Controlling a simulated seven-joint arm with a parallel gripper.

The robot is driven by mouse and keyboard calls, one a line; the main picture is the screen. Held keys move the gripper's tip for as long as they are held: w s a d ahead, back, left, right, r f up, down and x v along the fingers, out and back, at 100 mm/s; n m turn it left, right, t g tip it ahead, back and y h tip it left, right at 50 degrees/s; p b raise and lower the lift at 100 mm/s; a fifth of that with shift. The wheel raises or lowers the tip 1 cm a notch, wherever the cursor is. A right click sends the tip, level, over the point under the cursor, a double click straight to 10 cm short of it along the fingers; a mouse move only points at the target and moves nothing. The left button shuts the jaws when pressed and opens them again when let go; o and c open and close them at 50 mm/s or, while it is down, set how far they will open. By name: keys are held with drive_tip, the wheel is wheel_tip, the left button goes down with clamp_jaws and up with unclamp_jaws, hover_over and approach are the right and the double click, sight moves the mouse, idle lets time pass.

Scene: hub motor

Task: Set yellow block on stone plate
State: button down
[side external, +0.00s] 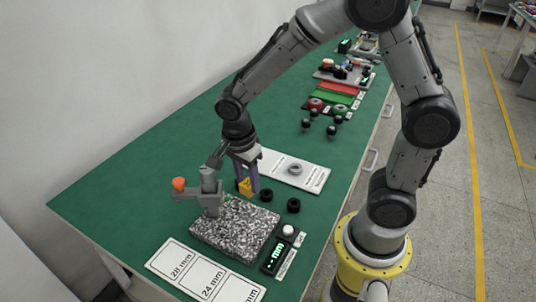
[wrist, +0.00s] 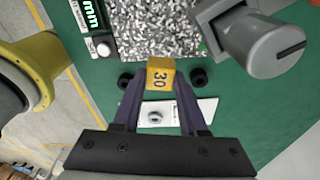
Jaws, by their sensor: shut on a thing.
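The yellow block (wrist: 159,78), marked 30, is between the two fingertips of my gripper (wrist: 160,88) in the wrist view. In the side external view my gripper (side external: 246,190) points down with the yellow block (side external: 245,187) at its tips, behind the far edge of the stone plate (side external: 233,231). The speckled stone plate (wrist: 150,28) also shows at the top of the wrist view. My gripper is shut on the block. I cannot tell how high the block is above the table.
A grey gauge stand (side external: 211,192) with an orange knob (side external: 179,184) stands on the plate. Black rings (side external: 280,200) lie beside the plate, a digital readout (side external: 277,254) to its right. A white card (side external: 293,169) with a grey ring lies behind. A label sheet (side external: 204,276) lies in front.

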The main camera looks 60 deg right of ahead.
drive_tip(key=shift+s+a+f+n, duration=0.25)
drive_tip(key=shift+a+f+n, duration=0.25)
drive_tip(key=shift+a+f, duration=0.9)
drive_tip(key=shift+s+a+f+n, duration=0.2)
drive_tip(key=shift+a+f+n, duration=0.3)
drive_tip(key=shift+a+f, duration=0.85)
drive_tip(key=shift+d+f, duration=0.15)
drive_tip(key=shift+f, duration=0.6)
idle(0.5)
idle(0.3)
unclamp_jaws()
idle(0.4)
drive_tip(key=shift+r, duration=0.1)
